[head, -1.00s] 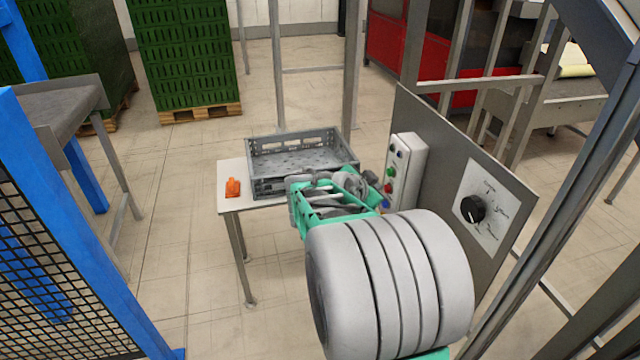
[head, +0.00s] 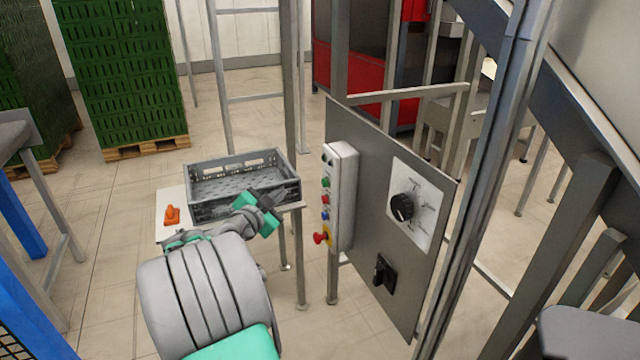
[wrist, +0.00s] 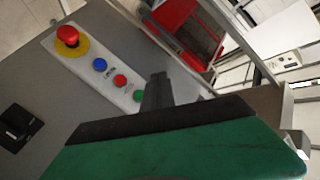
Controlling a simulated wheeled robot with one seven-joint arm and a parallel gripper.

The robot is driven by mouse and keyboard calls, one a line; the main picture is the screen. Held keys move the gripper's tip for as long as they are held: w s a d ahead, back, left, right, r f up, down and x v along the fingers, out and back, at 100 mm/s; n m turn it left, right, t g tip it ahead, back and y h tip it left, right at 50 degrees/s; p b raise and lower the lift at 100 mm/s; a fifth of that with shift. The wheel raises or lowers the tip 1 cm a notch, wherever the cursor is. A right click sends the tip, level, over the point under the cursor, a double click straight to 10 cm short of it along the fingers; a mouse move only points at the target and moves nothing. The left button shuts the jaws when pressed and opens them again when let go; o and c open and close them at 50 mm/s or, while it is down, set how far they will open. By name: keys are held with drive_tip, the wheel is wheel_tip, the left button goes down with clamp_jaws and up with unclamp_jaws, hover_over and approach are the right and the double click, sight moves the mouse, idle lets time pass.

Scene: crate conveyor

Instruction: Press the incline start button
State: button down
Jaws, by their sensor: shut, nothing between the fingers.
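A light grey control box (head: 345,200) is mounted on the upright grey panel (head: 385,180). It carries a green button (head: 325,182), a red button (head: 325,200), a blue button (head: 325,215) and a red mushroom knob (head: 320,238) on yellow. In the wrist view, the green button (wrist: 138,96) is just left of the dark fingertips of my gripper (wrist: 157,92), and the box's end beyond is hidden. Button labels are too small to read. In the head view, my gripper (head: 268,212) is shut and empty, left of the box and apart from it.
The panel also has a black rotary dial (head: 401,207) and a black switch (head: 384,271). Metal posts stand right of the panel.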

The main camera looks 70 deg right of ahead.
sight(324, 183)
drive_tip(key=s+d+p, duration=0.3)
drive_tip(key=s+d, duration=0.3)
drive_tip(key=shift+s+d+f, duration=0.1)
idle(2.0)
drive_tip(key=shift+s+d+b, duration=0.2)
drive_tip(key=shift+d+b, duration=0.05)
drive_tip(key=shift+b, duration=0.1)
drive_tip(key=shift+s+d, duration=0.3)
drive_tip(key=shift+s, duration=0.05)
idle(0.9)
drive_tip(key=shift+w+a+b, duration=0.6)
drive_tip(key=shift+b, duration=0.3)
drive_tip(key=shift+w+a, duration=0.1)
